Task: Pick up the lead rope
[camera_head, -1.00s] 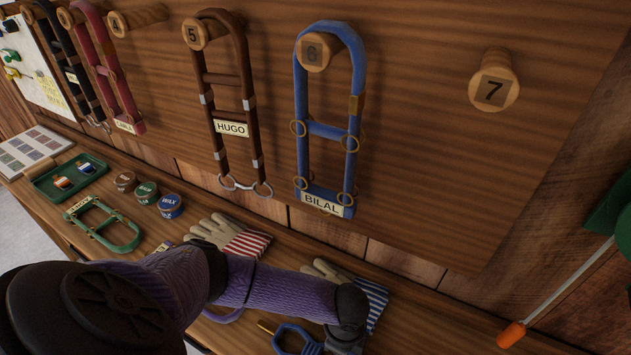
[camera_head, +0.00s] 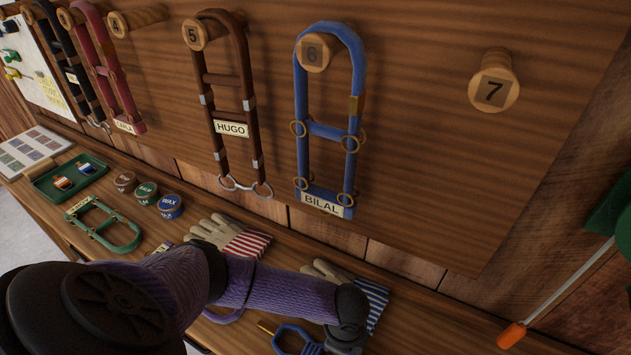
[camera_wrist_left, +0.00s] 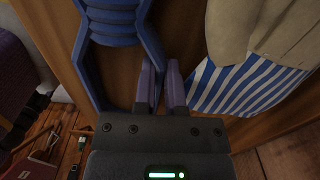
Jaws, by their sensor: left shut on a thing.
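The blue lead rope (camera_head: 288,338) lies on the bench at the bottom of the head view, with a brass-coloured clip beside its loop. In the left wrist view its folded blue coils (camera_wrist_left: 112,22) fill the upper left, and a strand runs down towards the fingers. My left gripper (camera_wrist_left: 162,82) is low over the bench and shut on the rope. The fingers hide the held part. In the head view my left arm hides much of the gripper. My right gripper is in neither view.
Gloves with a blue-striped cuff (camera_head: 374,300) lie close beside the left gripper. Gloves with a red-striped cuff (camera_head: 246,243), tins (camera_head: 171,206) and a green halter (camera_head: 122,236) lie further left. Halters hang on the board, including a blue one (camera_head: 301,100) above the gripper.

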